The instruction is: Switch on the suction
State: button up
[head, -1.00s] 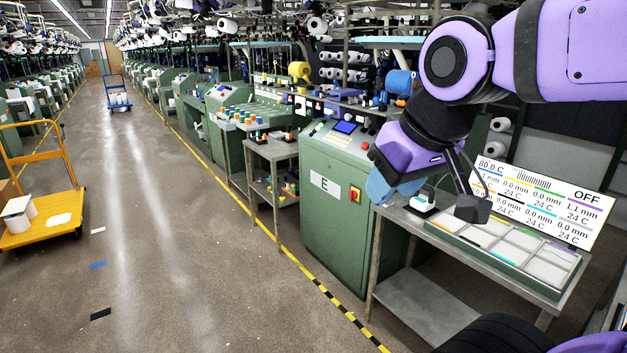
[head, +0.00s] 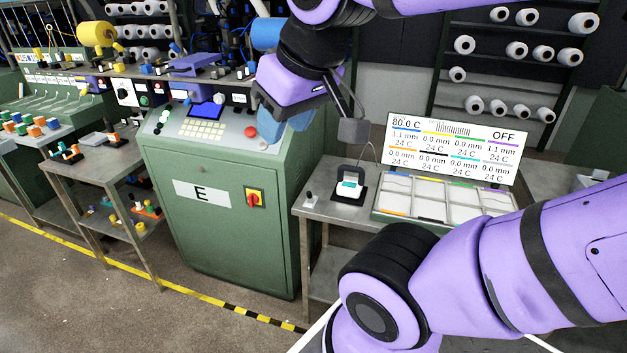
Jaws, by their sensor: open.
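No switch is readably labelled as suction. A red rotary switch on a yellow plate (head: 254,198) is on the front of the green cabinet marked E (head: 200,235). A small dark-knobbed lever (head: 310,199) stands on the left end of the metal table (head: 318,212). The display (head: 450,147) behind the table reads OFF at its top right. My gripper (head: 322,128) is open and empty, its tips apart, in the air between the cabinet's sloped top and the display. It hides part of the cabinet's right top edge.
A side table (head: 90,165) stands left. The floor before the cabinet is clear.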

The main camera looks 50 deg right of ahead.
aim_at(311, 199)
jog(key=i+z, duration=0.4)
jog(key=i+j+z, duration=0.1)
jog(key=z, duration=0.25)
jog(key=i+j+z, duration=0.2)
jog(key=i+z, duration=0.2)
jog(key=i+j+z, duration=0.15)
jog(key=z, duration=0.25)
jog(key=k+j+z, duration=0.1)
jog(key=k+l, duration=0.2)
jog(key=k+l+u, duration=0.1)
jog(key=k+l, duration=0.15)
jog(key=k, duration=0.2)
